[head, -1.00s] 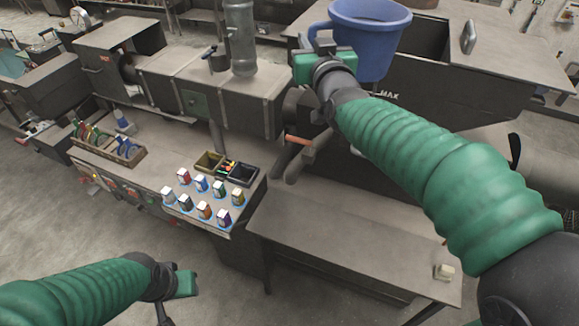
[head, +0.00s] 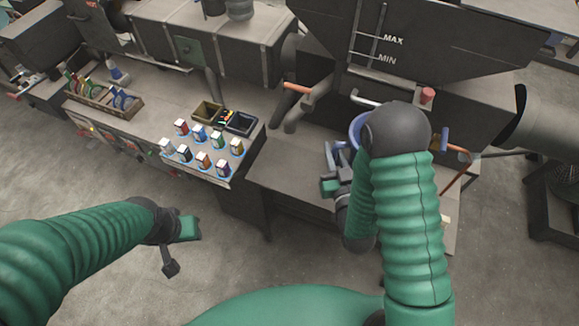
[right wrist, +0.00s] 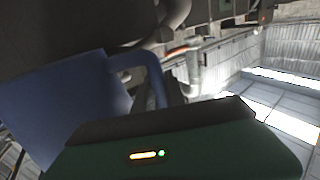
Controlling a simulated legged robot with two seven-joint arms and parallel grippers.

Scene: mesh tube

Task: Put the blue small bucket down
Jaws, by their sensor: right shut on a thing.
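The blue small bucket (head: 356,127) is mostly hidden behind my right arm in the head view; only part of its rim and side shows, low in front of the hopper above the bench. My right gripper (head: 336,178) is shut on it, at the bucket's left side. In the right wrist view the bucket's blue wall (right wrist: 60,112) and its handle (right wrist: 140,62) are close behind the green gripper body (right wrist: 175,150). I cannot tell whether its base touches the bench. My left gripper (head: 178,238) is away at lower left, holding nothing visible; its jaw opening is unclear.
The low bench (head: 285,175) has bare room left of the bucket. The dark hopper (head: 420,50) with MAX and MIN marks stands behind, with a red knob (head: 427,95) and an orange-handled lever (head: 298,88). Several small boxes (head: 200,145) stand on the left counter.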

